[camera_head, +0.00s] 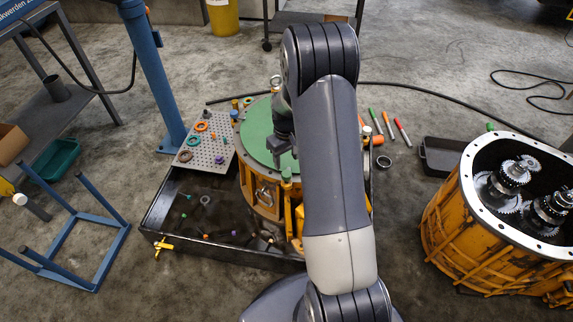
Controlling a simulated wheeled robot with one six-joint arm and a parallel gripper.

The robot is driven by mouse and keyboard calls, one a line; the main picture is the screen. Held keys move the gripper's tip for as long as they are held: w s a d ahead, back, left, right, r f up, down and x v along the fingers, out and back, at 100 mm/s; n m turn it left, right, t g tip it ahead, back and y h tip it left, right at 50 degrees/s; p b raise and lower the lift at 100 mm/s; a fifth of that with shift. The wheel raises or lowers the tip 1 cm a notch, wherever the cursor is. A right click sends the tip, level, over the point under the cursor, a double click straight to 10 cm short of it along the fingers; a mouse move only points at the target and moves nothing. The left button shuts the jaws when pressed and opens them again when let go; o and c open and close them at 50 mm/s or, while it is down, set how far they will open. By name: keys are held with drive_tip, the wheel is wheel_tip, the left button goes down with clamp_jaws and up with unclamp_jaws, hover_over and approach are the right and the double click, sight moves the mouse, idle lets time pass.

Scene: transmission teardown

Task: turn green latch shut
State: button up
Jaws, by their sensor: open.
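A yellow transmission housing (262,192) with a round green top (257,130) stands in the dark drip tray. A small green piece (287,174), which looks like the green latch, sits at the front right of the housing's rim. Its exact angle is too small to tell. My gripper (283,157) is over the right part of the green top, just behind and above the green piece. Its fingers point down and seem apart, with nothing seen between them. I cannot tell whether they touch anything. My arm hides the right side of the housing.
A perforated plate (213,158) with rings and pegs lies left of the housing. The drip tray (165,205) holds small loose parts. Several markers (388,125) lie on the floor at right. An open yellow gearbox (455,225) stands far right; a blue frame (75,238) stands left.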

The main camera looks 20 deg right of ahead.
sight(287, 174)
wheel_tip(287, 174, up, 4)
drive_tip(key=shift+p, duration=0.3)
wheel_tip(287, 174, down, 11)
drive_tip(key=shift+r+b, duration=0.1)
drive_tip(key=shift+b, duration=1.15)
